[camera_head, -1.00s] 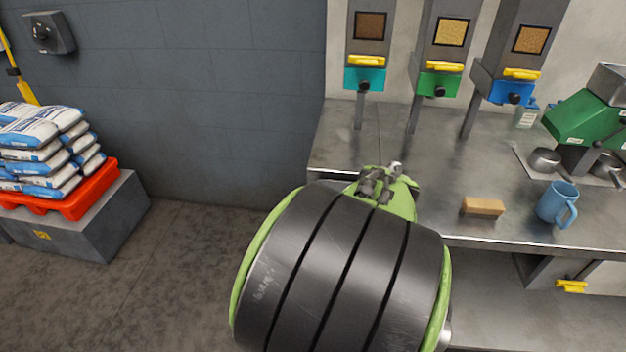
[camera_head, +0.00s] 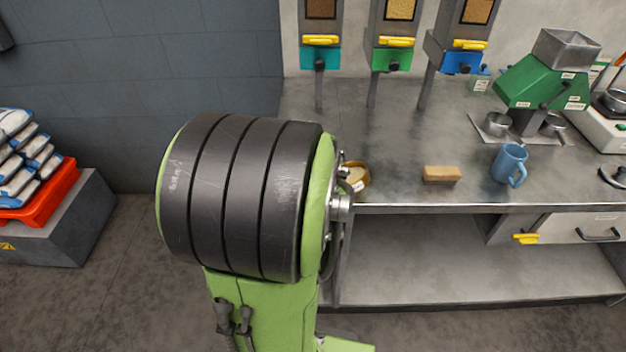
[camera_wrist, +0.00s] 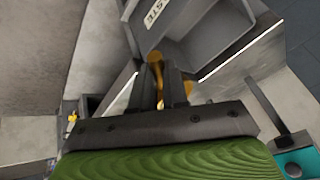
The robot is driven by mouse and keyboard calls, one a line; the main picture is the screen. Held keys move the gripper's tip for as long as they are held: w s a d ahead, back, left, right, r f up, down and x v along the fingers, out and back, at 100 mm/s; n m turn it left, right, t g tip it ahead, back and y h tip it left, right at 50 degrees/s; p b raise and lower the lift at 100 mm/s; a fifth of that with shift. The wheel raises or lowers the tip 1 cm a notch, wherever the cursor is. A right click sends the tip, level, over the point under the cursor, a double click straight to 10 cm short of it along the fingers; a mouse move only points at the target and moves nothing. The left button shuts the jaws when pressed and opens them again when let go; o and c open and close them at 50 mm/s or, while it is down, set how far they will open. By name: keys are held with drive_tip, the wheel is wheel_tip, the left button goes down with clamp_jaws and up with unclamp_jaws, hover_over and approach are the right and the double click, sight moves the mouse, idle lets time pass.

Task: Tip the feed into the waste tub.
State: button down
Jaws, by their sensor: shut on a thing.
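My gripper (camera_wrist: 163,85) shows in the wrist view with its two dark fingers shut on a golden-yellow piece (camera_wrist: 158,80). Most of that piece is hidden by the fingers. The grey waste tub (camera_wrist: 203,38), with a white label partly readable as "STE", is just beyond the fingertips. Its inside is only partly in view. In the head view a small golden dish (camera_head: 361,184) with a label and pale contents shows at the counter's front edge, partly behind my arm. I cannot tell whether it is the piece in my fingers. The head view hides my gripper and the tub.
The metal counter (camera_head: 400,130) holds a wooden block (camera_head: 441,174), a blue mug (camera_head: 509,164) and a green mill (camera_head: 545,82). Dispensers with teal (camera_head: 320,58), green (camera_head: 391,59) and blue (camera_head: 462,63) outlets stand behind. Sacks (camera_head: 22,165) lie on a red pallet (camera_head: 45,198) at left.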

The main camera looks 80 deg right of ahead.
drive_tip(key=shift+w+d+f+g+p, duration=0.15)
drive_tip(key=shift+w+g+p, duration=0.25)
drive_tip(key=shift+w+p, duration=0.1)
drive_tip(key=shift+w+d+r+n+g+y+p, duration=0.2)
drive_tip(key=shift+w+g+p, duration=0.2)
drive_tip(key=shift+p, duration=0.3)
drive_tip(key=shift+w+d+r+n+g+y+p, duration=0.1)
drive_tip(key=shift+w+n+g+y+p, duration=0.15)
drive_tip(key=shift+w+p, duration=0.35)
drive_tip(key=shift+w+d+f+g+p, duration=0.15)
drive_tip(key=shift+w+f+g+p, duration=0.1)
drive_tip(key=shift+f+g+p, duration=0.5)
drive_tip(key=shift+w+d+r+n+g+y+p, duration=0.15)
drive_tip(key=shift+r+n+g+y+p, duration=0.25)
drive_tip(key=shift+g+p, duration=0.5)
idle(0.4)
drive_tip(key=shift+w+f+n+g+y+p, duration=0.25)
drive_tip(key=shift+w+f+g+p, duration=0.1)
drive_tip(key=shift+f+g+p, duration=0.35)
idle(0.5)
drive_tip(key=shift+w+d+r+g+p, duration=0.1)
drive_tip(key=shift+w+r+g+p, duration=0.15)
drive_tip(key=shift+g, duration=0.35)
drive_tip(key=shift+w+d+n+g+y+p, duration=0.3)
drive_tip(key=shift+w+n+g+p, duration=0.1)
drive_tip(key=shift+w+g+p, duration=0.35)
idle(0.8)
drive_tip(key=shift+w+d+g, duration=0.1)
drive_tip(key=shift+w+g, duration=0.15)
drive_tip(key=shift+g, duration=0.5)
